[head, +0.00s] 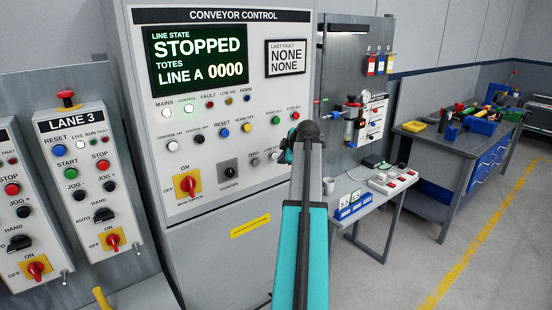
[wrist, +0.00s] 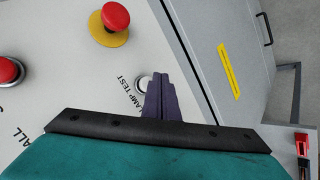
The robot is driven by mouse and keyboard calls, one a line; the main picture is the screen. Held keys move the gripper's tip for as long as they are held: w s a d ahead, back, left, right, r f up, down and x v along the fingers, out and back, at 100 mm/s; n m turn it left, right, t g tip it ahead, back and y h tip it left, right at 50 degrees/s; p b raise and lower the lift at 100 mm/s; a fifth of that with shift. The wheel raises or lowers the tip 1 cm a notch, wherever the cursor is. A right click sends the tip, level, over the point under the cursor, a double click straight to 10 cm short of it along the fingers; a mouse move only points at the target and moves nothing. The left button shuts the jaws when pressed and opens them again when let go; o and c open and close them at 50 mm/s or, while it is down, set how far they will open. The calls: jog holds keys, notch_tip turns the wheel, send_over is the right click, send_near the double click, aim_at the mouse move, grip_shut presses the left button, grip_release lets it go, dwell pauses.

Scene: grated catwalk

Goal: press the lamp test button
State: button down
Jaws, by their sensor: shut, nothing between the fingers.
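The lamp test button (wrist: 141,83) is a pale round button on the light grey panel, beside its "LAMP TEST" label in the wrist view. My gripper (wrist: 159,80) is shut and empty, its dark fingertips right over the button's edge and covering part of it. I cannot tell whether the tips touch the button. In the head view my arm reaches to the right side of the conveyor control panel (head: 215,110), and my gripper (head: 285,157) shows only partly there. The lamp test button is hidden behind my arm in that view.
A red mushroom button on a yellow ring (wrist: 111,24) and a red button (wrist: 8,71) sit near my fingers. A small table (head: 372,188) with a mug stands right of the cabinet. A workbench (head: 445,145) stands farther right; the floor between is open.

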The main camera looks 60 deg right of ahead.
jog(key=shift+w+d+b, duration=0.2)
jog(key=shift+w+b, duration=0.05)
jog(key=shift+w, duration=0.35)
jog(key=shift+w+d+b, duration=0.15)
jog(key=shift+w+b, duration=0.1)
jog(key=shift+w, duration=0.35)
dwell(2.1)
dwell(0.4)
jog(key=shift+s+a, duration=0.2)
jog(key=shift+s, duration=0.4)
jog(key=shift+s+a, duration=0.15)
jog(key=shift+s, duration=0.4)
jog(key=shift+s, duration=0.1)
jog(key=shift+s+a+b, duration=0.2)
jog(key=shift+s+a, duration=0.05)
jog(key=shift+s, duration=0.5)
jog(key=shift+s+a+b, duration=0.15)
jog(key=shift+s+a, duration=0.15)
jog(key=shift+s, duration=0.5)
jog(key=shift+s+a+b, duration=0.2)
jog(key=shift+s+a, duration=0.05)
jog(key=shift+s, duration=0.5)
